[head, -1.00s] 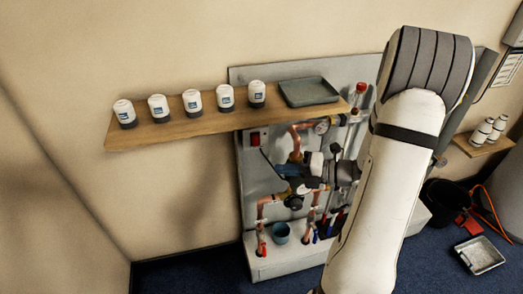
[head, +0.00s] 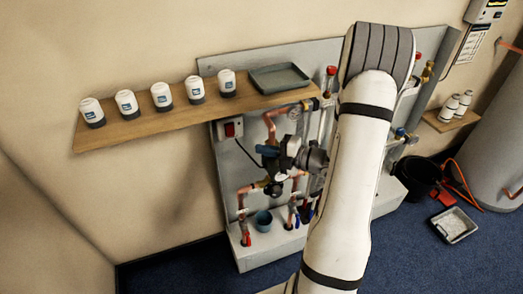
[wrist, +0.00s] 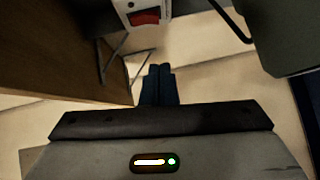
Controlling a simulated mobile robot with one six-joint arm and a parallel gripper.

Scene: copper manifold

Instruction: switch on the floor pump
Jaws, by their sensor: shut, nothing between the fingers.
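A small white switch box with a red rocker (head: 230,128) is on the grey board, under the wooden shelf. Its red rocker also shows at the top of the wrist view (wrist: 145,17). I cannot tell which way the rocker is set. A dark pump-like body (head: 273,189) sits among the copper pipes below it. My gripper (wrist: 158,70) is shut and empty, its dark fingertips together. In the wrist view the tips are below the rocker, with a visible gap between them. In the head view my wrist is in front of the pipes, right of the switch box.
The wooden shelf (head: 150,127) above holds several white jars and a grey tray (head: 279,77); wood also fills the left of the wrist view (wrist: 60,50). A black cable (wrist: 230,20) hangs near the switch. A blue cup (head: 264,220) stands on the board's base.

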